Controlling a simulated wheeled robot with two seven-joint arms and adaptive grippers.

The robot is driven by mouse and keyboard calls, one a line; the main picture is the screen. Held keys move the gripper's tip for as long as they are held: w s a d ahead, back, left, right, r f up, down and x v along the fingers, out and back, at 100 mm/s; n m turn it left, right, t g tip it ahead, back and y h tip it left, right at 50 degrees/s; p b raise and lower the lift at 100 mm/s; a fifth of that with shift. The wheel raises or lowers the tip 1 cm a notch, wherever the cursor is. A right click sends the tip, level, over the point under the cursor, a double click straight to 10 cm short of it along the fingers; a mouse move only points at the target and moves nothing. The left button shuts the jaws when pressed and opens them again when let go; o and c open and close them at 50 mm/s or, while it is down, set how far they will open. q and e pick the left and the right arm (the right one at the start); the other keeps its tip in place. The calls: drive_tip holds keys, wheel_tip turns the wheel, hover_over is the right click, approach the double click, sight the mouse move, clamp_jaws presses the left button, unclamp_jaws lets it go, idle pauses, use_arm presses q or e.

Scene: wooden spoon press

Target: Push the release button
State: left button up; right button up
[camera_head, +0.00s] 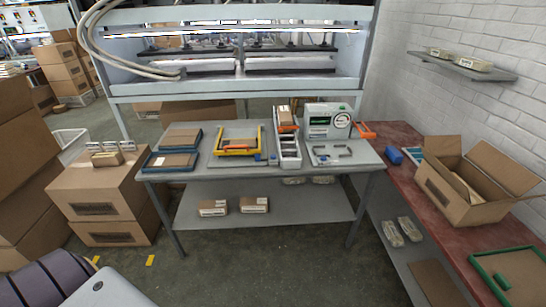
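I cannot pick out for certain which part is the release button at this size. A white and green device (328,121) with a small display and a round dial stands at the back right of the grey work table (205,174). In front of it is a grey fixture (328,153). A yellow frame fixture (237,142) with an orange bar sits mid-table, with small blue parts (261,158) at its front right corner. Neither my left nor my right gripper is in view.
Blue trays (172,161) lie on the table's left and a slotted rack (288,143) stands right of centre. Cardboard boxes (104,196) are stacked on the left. A red bench (400,140) with an open carton (470,185) is on the right.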

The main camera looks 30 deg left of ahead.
use_arm(q)
clamp_jaws()
idle(1.1)
